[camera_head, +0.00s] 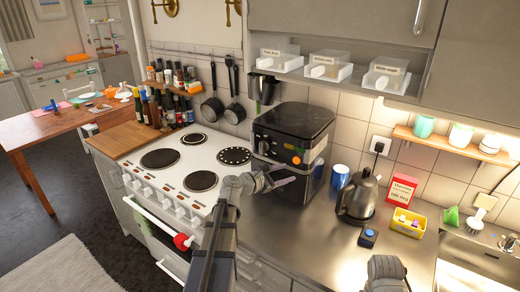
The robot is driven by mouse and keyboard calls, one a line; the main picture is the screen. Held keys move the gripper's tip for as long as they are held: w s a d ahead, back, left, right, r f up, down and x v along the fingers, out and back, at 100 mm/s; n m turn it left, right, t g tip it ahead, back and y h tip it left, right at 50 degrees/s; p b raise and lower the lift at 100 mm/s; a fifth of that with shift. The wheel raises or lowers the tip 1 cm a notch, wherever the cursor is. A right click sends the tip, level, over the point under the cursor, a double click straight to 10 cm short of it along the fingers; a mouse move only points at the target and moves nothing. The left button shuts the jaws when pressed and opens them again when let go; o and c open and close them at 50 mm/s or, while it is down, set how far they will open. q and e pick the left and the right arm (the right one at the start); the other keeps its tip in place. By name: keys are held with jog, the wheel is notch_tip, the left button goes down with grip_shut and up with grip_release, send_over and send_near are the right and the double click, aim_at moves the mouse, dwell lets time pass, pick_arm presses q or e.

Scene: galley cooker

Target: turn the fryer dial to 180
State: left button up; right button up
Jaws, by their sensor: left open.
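The fryer (306,119) is a black, boxy appliance standing on the steel worktop to the right of the hob. Its front carries a dark round dial (263,147) on the left, small marks and an orange spot. The dial's setting is too small to read. My left gripper (279,176) is open and empty in front of the fryer, below the dial, with its fingers pointing right. It overlaps the fryer's lower front; whether it touches cannot be told. A grey part of my right arm shows at the bottom right, without fingers in view.
The cooker's hob (190,160) is left of the fryer. A blue mug (340,176), a kettle (358,197), a red box (401,190) and a yellow tray (395,223) stand to the right. Clear bins (330,66) hang above. The front worktop is mostly clear.

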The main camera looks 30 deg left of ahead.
aim_at(261, 145)
pick_arm(q)
jog(key=a+r+n+t+y, duration=0.4)
jog(key=a+n, duration=0.5)
jog(key=a, duration=0.6)
jog(key=shift+w+d, duration=0.25)
jog(key=shift+w, duration=0.95)
jog(key=shift+w+d, duration=0.2)
jog(key=shift+w, duration=0.95)
jog(key=shift+w+d, duration=0.25)
jog(key=shift+w, duration=0.95)
jog(key=shift+c, duration=0.3)
grip_shut()
